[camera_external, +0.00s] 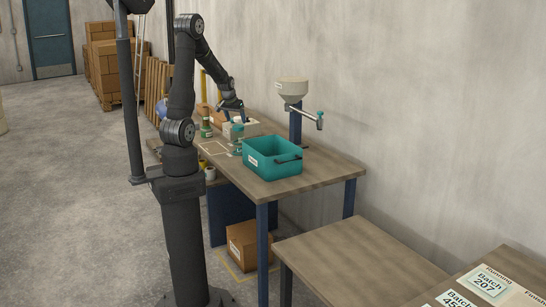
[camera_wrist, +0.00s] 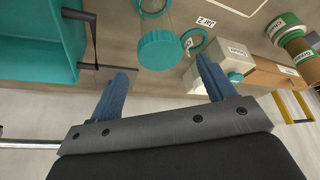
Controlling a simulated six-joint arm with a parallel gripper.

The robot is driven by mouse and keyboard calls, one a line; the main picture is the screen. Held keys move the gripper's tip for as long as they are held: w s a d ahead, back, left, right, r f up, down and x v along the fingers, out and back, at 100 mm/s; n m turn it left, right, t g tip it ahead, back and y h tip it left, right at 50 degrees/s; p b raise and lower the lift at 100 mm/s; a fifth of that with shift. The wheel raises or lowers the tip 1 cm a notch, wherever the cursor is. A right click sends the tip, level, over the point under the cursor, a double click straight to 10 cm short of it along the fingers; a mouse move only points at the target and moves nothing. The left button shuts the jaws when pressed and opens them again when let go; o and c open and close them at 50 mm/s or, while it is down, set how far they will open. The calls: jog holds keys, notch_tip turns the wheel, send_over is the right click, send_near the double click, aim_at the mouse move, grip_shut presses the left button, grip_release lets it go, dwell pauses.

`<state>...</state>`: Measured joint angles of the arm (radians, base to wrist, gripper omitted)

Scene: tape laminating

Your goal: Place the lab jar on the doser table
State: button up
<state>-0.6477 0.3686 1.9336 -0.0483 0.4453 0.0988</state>
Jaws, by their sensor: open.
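The lab jar shows as a round teal lid (camera_wrist: 160,50) from above in the wrist view; its body is mostly hidden beneath the lid. In the external view the jar (camera_external: 238,129) is small, standing on the table (camera_external: 310,178) behind the teal bin. My gripper (camera_wrist: 163,72) is open, its two blue fingers spread wide with the lid showing between and beyond the tips. In the external view my gripper (camera_external: 236,114) is just above the jar. I cannot tell whether it touches it. A cream hopper doser (camera_external: 293,90) with a teal-tipped spout stands at the table's back.
A teal bin (camera_external: 272,158) with a dark handle stands beside the jar; it also fills the left of the wrist view (camera_wrist: 40,45). White and cardboard boxes (camera_wrist: 285,75) and green-edged rolls (camera_wrist: 285,25) are to the right there. The table's front right is clear.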

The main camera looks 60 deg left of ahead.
aim_at(238, 126)
jog(key=v, duration=0.4)
dwell(0.4)
jog(key=x, duration=1.2)
jog(key=shift+f, duration=0.15)
